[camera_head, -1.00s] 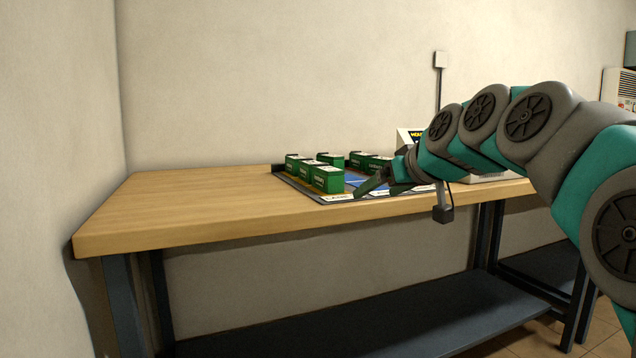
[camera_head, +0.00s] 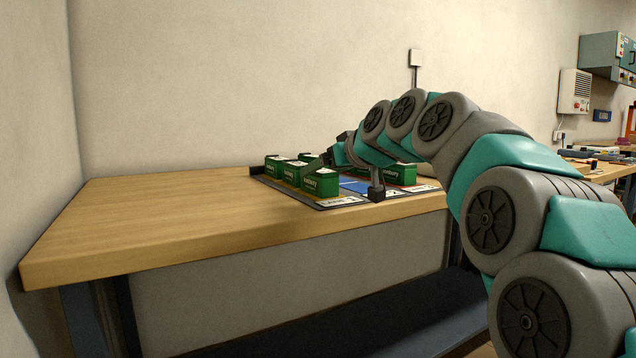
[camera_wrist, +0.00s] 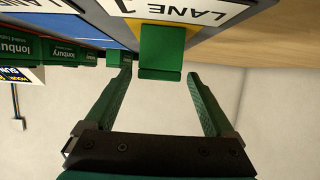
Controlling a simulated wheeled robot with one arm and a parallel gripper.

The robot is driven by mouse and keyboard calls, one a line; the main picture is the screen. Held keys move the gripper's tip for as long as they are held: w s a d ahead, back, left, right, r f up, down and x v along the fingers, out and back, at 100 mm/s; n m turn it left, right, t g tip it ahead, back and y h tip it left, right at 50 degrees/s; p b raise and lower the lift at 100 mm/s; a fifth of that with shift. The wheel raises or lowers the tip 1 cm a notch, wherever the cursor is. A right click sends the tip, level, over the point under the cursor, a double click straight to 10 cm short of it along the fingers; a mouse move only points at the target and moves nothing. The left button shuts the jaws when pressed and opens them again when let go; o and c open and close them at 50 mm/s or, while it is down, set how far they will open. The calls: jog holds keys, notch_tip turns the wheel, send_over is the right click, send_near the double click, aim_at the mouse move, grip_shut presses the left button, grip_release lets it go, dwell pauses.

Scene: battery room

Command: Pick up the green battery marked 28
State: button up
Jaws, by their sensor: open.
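Several green batteries stand on a dark tray (camera_head: 262,182) on the wooden bench. The front one (camera_head: 320,182) is at the tray's near edge, with others (camera_head: 276,166) behind it and one (camera_head: 401,175) to the right. No number 28 is readable on any. My gripper (camera_head: 324,159) is partly hidden around the batteries in the head view. In the wrist view my gripper (camera_wrist: 159,72) is open, its two green fingers spread apart. A green battery (camera_wrist: 160,48) shows ahead of the gap between the fingertips, beside a "LANE 1" label (camera_wrist: 200,14).
The wooden bench (camera_head: 160,215) is bare left of the tray. A blue panel (camera_head: 355,186) lies in the tray. More batteries (camera_wrist: 55,50) line up at left in the wrist view. A wall stands behind the bench; another cluttered bench (camera_head: 600,172) is far right.

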aim_at(324, 171)
jog(key=x, duration=0.3)
jog(key=shift+w+f, duration=0.25)
jog(key=shift+f, duration=0.05)
grip_shut()
dwell(0.4)
dwell(0.4)
